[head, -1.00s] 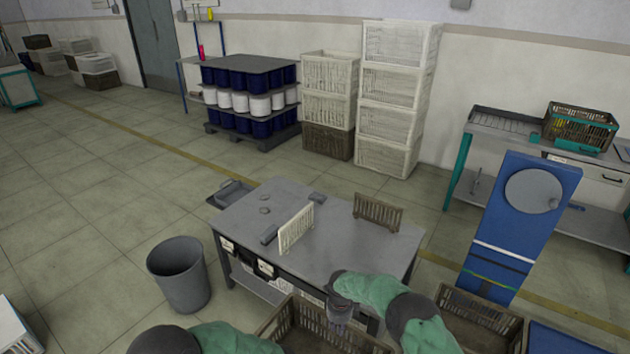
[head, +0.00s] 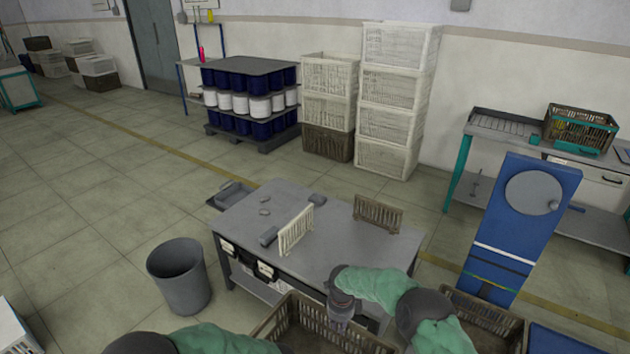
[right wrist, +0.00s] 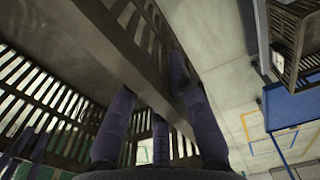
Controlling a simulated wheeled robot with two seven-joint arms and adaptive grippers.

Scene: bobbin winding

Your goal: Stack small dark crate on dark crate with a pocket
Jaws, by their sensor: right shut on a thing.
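A dark slatted crate (head: 262,331) is at the bottom middle of the head view, cut off by the frame edge. My right gripper (head: 341,308) is shut on its far wall. In the right wrist view the fingers (right wrist: 158,125) straddle the slatted wall of this crate (right wrist: 120,52). A second dark crate (head: 488,313) stands to the right in the head view, beyond my right forearm, and shows at the upper right of the wrist view (right wrist: 290,48).
A grey table (head: 335,245) with a pale slatted panel (head: 295,230) and a brown one (head: 377,213) stands just ahead. A grey bin (head: 179,276) is to its left. A blue upright board (head: 515,228) stands at the right. Crate stacks (head: 398,95) line the back wall.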

